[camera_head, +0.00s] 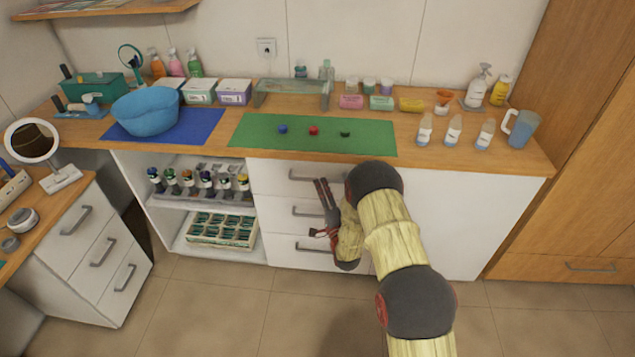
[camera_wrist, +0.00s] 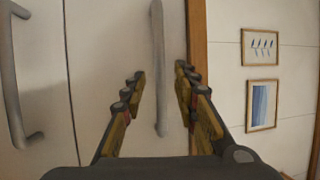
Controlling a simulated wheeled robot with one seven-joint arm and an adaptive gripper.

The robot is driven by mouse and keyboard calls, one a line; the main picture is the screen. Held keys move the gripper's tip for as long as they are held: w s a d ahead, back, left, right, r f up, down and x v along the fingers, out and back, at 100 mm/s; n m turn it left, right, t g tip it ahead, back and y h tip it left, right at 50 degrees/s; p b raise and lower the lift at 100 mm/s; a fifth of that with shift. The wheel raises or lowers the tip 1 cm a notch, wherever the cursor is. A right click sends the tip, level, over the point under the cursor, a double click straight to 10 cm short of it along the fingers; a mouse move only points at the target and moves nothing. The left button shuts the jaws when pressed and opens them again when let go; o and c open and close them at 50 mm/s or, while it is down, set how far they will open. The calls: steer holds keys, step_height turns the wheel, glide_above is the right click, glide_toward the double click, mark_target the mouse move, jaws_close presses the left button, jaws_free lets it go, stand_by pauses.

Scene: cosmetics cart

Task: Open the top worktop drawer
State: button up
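The top worktop drawer (camera_head: 275,176) is white and shut, directly under the wooden worktop (camera_head: 440,158). Its grey bar handle (camera_head: 303,178) is partly hidden by my arm in the head view. In the wrist view the top handle (camera_wrist: 158,40) stands upright between my two fingers, with a gap on each side. My gripper (camera_head: 322,184) is in front of the drawers, with its fingertips at about the height of the top handle. In the wrist view my gripper (camera_wrist: 160,74) is open and holds nothing. How far the fingertips are from the drawer front I cannot tell.
The middle drawer handle (camera_head: 305,211) and bottom drawer handle (camera_head: 312,247) are below; the middle one also shows in the wrist view (camera_wrist: 12,85). A green mat (camera_head: 270,143) lies on the worktop above. Open shelves (camera_head: 200,205) are to the left. The floor (camera_head: 215,300) in front is clear.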

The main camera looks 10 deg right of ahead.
steer(key=shift+b+x, duration=0.45)
steer(key=shift+x, duration=1.7)
steer(key=shift+c, duration=0.2)
steer(key=c, duration=0.7)
steer(key=shift+f, duration=0.1)
jaws_close()
